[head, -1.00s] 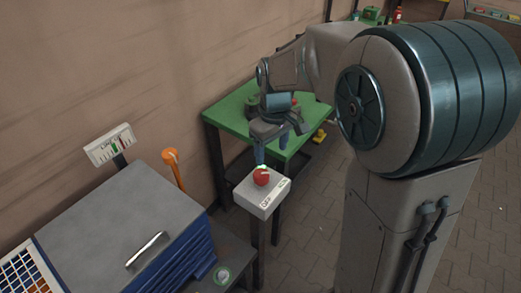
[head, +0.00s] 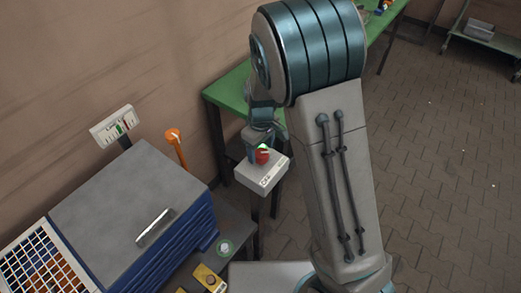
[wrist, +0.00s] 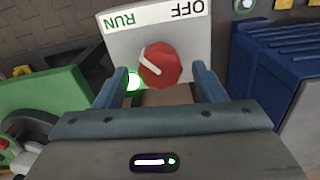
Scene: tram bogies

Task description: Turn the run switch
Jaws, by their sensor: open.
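The run switch is a red round knob (wrist: 160,66) with a white pointer line on a light grey box (wrist: 118,46) lettered RUN and OFF. The pointer slants to the upper left in the wrist view, toward RUN. A green lamp (wrist: 132,83) glows beside the knob. In the head view the knob (head: 262,157) sits on the post-mounted box (head: 262,177). My gripper (wrist: 160,80) is open, with one finger on each side of the knob and a gap showing on both sides. In the head view my gripper (head: 262,143) is partly hidden by my arm.
A grey-topped blue cabinet (head: 125,195) with a handle stands left of the box. An orange-topped post (head: 176,147) and a small gauge panel (head: 114,126) rise behind it. A green table (head: 228,98) stands behind.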

